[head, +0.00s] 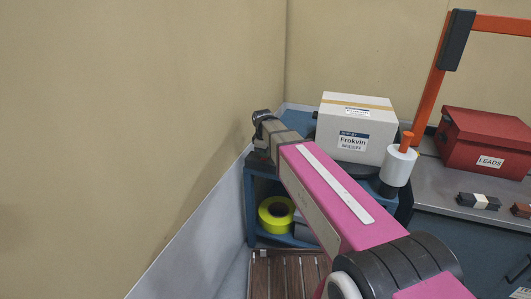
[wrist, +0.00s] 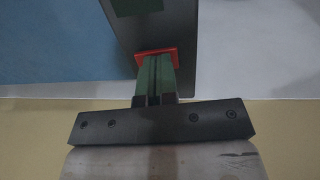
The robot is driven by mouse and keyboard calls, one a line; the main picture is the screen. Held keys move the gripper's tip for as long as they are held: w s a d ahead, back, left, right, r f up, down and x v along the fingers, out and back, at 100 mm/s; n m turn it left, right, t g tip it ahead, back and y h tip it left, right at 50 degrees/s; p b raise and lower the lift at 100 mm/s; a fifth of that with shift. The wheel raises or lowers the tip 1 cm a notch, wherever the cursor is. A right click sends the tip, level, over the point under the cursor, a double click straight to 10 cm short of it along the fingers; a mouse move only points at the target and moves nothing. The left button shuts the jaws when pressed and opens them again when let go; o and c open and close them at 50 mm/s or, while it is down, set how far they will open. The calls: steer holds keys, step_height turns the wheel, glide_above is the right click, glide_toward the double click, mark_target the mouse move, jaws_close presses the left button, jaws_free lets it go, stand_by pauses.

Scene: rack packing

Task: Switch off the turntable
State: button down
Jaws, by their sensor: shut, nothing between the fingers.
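The turntable (head: 362,170) shows as a dark disc edge on a blue cart, under a white box labelled Frokvin (head: 357,125). In the wrist view my gripper (wrist: 157,70) has its green fingers together and empty. The fingertips are in front of a red rectangular piece (wrist: 172,51) on a dark grey panel (wrist: 183,28). I cannot tell whether they touch it. The panel has a dark green patch (wrist: 138,6) near the top edge. In the head view my arm reaches to the cart's left end, and the fingertips cannot be made out there.
The blue cart (head: 250,205) stands against the wall, with a yellow roll (head: 276,214) on its lower shelf. A white cylinder with an orange top (head: 398,166) stands right of the box. A red LEADS box (head: 487,142) sits on the grey bench (head: 440,185).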

steer(key=shift+r, duration=0.15)
step_height(320, 180, up, 14)
steer(key=s, duration=0.1)
steer(key=shift+s+a, duration=0.3)
steer(key=shift+s, duration=0.05)
stand_by(0.5)
steer(key=shift+w+d, duration=0.2)
steer(key=shift+w, duration=0.5)
steer(key=shift+f, duration=0.25)
steer(key=f, duration=0.4)
steer(key=w+f, duration=0.1)
steer(key=f, duration=0.8)
steer(key=shift+w+d+f, duration=0.3)
steer(key=shift+d+f, duration=0.05)
steer(key=shift+w+f, duration=0.1)
steer(key=shift+f, duration=0.05)
